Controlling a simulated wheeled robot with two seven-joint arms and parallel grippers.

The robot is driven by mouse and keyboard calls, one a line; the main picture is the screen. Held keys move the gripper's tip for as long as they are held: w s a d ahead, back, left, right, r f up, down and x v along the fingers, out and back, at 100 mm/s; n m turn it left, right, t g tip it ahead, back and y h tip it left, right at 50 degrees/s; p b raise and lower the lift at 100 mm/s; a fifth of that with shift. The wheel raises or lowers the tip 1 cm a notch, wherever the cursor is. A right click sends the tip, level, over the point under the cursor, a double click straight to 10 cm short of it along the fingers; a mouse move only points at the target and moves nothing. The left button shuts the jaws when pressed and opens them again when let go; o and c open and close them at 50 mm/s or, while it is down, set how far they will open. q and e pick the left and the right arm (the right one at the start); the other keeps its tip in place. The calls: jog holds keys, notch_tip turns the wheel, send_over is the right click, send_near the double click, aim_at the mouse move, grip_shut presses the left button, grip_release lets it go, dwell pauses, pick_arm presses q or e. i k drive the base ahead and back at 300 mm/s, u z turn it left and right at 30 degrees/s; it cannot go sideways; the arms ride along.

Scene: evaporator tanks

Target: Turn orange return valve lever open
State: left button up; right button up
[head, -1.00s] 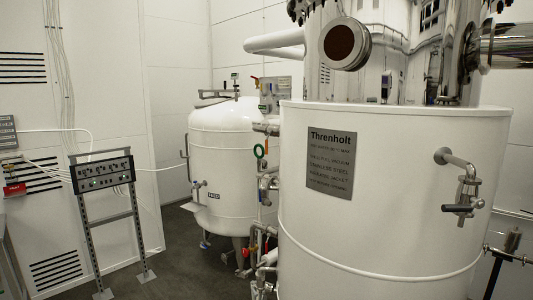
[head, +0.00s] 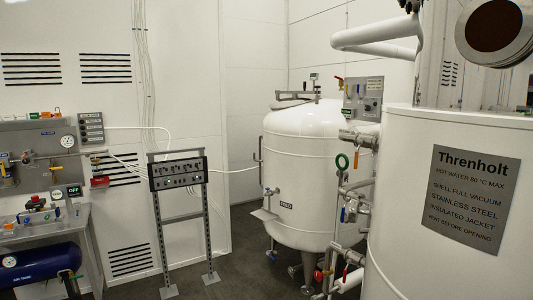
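Several small coloured valve handles are in view, and I cannot tell for certain which is the orange return valve lever. A small orange handle (head: 356,160) shows on the pipework between the two white tanks, beside a green ring handle (head: 342,161). Another small orange part (head: 57,112) sits on top of the wall panel at the far left. A red handle (head: 319,276) is low on the pipework. The levers are too small to read as open or closed. Neither of my grippers is in view.
A large white tank (head: 395,240) labelled Threnholt fills the right. A smaller white tank (head: 305,190) stands behind it. A control box on a stand (head: 178,173) is left of centre. A bench (head: 90,245) with a blue cylinder (head: 38,268) is at the far left. Dark floor (head: 245,270) is clear between.

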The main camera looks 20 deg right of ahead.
aim_at(361, 142)
jog(key=u, duration=0.25)
jog(key=i, duration=1.85)
jog(key=z, duration=1.35)
jog(key=i, duration=0.95)
jog(key=z, duration=1)
